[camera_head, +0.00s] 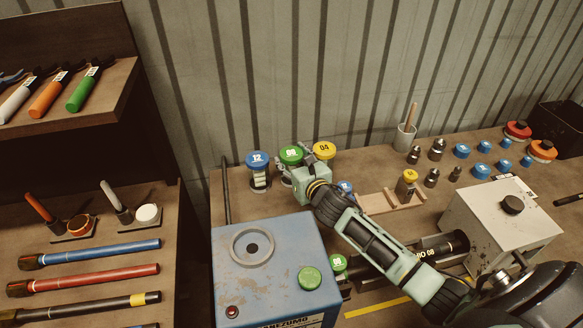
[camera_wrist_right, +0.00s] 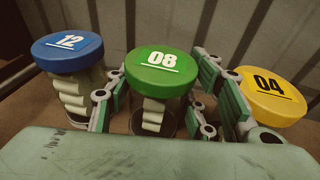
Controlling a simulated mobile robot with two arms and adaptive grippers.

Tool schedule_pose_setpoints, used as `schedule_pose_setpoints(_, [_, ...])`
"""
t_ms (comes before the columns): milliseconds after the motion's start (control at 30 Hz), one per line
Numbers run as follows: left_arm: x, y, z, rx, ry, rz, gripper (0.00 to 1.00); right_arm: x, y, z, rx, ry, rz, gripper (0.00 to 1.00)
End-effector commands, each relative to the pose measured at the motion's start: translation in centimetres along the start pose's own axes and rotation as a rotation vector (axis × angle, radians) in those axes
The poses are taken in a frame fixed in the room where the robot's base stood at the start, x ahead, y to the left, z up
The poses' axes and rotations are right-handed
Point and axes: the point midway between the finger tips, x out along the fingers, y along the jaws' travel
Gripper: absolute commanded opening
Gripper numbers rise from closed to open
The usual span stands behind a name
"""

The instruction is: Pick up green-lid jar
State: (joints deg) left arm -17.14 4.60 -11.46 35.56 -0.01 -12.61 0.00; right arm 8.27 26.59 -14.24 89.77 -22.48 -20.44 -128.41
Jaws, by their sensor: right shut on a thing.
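The green-lid jar (camera_head: 291,155), marked 08, stands at the back of the bench by the wall. It also shows in the right wrist view (camera_wrist_right: 158,75), between my fingers. My right gripper (camera_head: 306,172) is shut on this jar, with fingers on both sides of its clear body below the lid. The jar looks upright. My left gripper is not in view.
A blue-lid jar (camera_head: 258,163) stands close on the left and a yellow-lid jar (camera_head: 324,150) close on the right. A blue machine (camera_head: 285,245) with a green button (camera_head: 309,278) is in front. Another green lid (camera_head: 338,262) shows beside it. A wooden rack (camera_head: 377,202) lies right.

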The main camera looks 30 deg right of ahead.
Motion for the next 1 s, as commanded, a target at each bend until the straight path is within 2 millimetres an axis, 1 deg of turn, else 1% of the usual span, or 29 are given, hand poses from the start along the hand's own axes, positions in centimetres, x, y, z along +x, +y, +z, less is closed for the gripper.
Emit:
schedule_pose_setpoints(33, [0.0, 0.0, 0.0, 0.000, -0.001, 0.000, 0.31, 0.0, 0.0, -0.1, -0.001, 0.001, 0.000, 0.27])
schedule_pose_setpoints(167, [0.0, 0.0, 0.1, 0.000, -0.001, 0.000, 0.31, 0.0, 0.0, 0.0, -0.001, -0.001, 0.000, 0.17])
schedule_pose_setpoints(367, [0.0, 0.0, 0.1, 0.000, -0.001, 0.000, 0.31, 0.0, 0.0, 0.1, -0.001, -0.001, 0.000, 0.17])
schedule_pose_setpoints(467, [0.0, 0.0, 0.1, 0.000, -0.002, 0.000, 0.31, -0.1, -0.1, 0.9, -0.003, -0.004, 0.000, 0.17])
schedule_pose_setpoints(567, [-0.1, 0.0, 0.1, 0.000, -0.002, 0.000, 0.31, -0.4, -0.1, 2.5, -0.005, -0.007, 0.001, 0.17])
schedule_pose_setpoints(800, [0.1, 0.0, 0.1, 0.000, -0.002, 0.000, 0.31, -1.4, 0.0, 7.2, -0.005, -0.007, 0.002, 0.17])
schedule_pose_setpoints(900, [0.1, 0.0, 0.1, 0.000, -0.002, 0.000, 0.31, -1.7, -0.1, 8.7, -0.003, -0.005, 0.000, 0.17])
schedule_pose_setpoints(1000, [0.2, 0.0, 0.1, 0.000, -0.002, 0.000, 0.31, -2.0, -0.2, 9.6, -0.001, -0.003, -0.004, 0.17])
